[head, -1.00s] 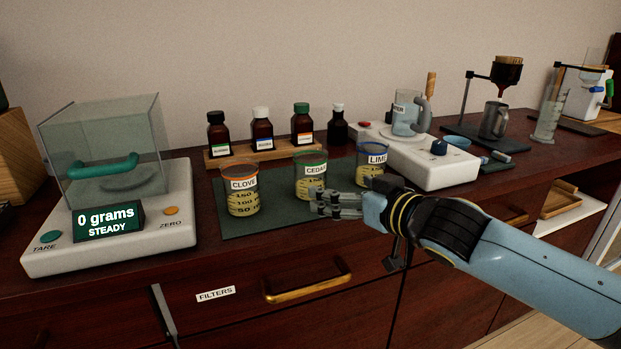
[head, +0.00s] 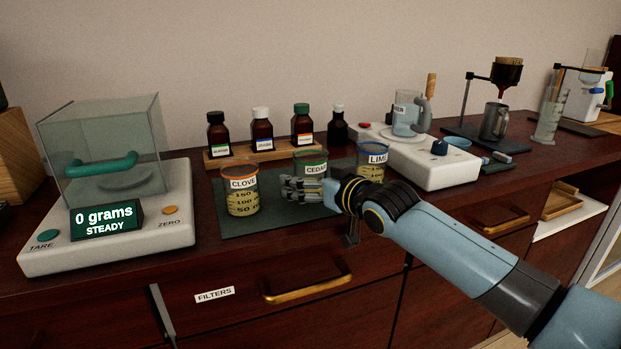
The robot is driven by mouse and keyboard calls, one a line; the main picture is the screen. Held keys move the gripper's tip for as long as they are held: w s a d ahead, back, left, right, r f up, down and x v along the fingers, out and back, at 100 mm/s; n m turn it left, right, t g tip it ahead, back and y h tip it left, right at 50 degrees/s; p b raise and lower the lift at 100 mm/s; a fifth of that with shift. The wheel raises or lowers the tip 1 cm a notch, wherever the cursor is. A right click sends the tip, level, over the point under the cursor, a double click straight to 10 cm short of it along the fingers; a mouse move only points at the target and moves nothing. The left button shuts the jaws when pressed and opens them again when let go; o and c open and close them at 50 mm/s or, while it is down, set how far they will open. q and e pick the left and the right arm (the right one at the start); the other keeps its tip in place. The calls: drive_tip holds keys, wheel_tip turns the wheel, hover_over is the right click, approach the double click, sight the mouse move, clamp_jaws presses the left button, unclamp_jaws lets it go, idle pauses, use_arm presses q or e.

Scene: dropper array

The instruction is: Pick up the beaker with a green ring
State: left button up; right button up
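The beaker with a green ring (head: 309,159) is labelled CEDAR and stands upright on the dark green mat (head: 260,224), between two other beakers. My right gripper (head: 290,188) points left, and its grey fingers cover the lower front of this beaker. I cannot tell whether the fingers are in front of the glass or around it, or how far apart they are. The beaker with an orange ring (head: 242,200), labelled CLOVE, stands just left of the fingertips. The beaker with a blue ring (head: 372,160), labelled LIME, is partly hidden behind my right wrist. My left gripper is not in view.
A scale (head: 110,235) reading 0 grams stands at the left. Several dark bottles are behind the mat, some in a wooden rack (head: 235,158). A white hot plate (head: 430,165) with a glass vessel stands at the right. The counter's front edge runs below the mat.

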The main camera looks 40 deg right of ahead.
drive_tip(key=c, duration=1.6)
drive_tip(key=shift+c, duration=0.3)
drive_tip(key=shift+r, duration=0.15)
